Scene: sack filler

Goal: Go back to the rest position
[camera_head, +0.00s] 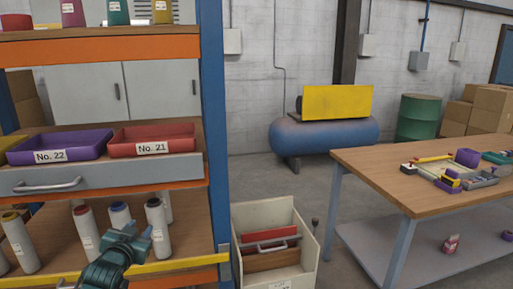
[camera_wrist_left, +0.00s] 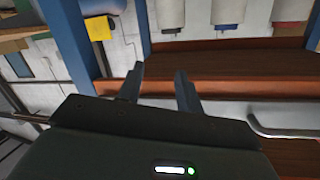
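My left gripper (camera_head: 138,234) is at the lower left of the head view, in front of the lower shelf of the rack. It also shows in the left wrist view (camera_wrist_left: 159,70), where its two fingers stand apart with nothing between them. In the head view its fingers overlap the foot of a white bottle with a blue cap (camera_head: 121,216); I cannot tell the exact gap. My right gripper is not in view.
The rack's blue post (camera_head: 213,120) stands just right of the gripper. Several white bottles are on the lower shelf; a purple tray (camera_head: 62,146) and a red tray (camera_head: 150,138) sit above. A white bin (camera_head: 303,262) and a wooden table (camera_head: 400,175) stand farther right.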

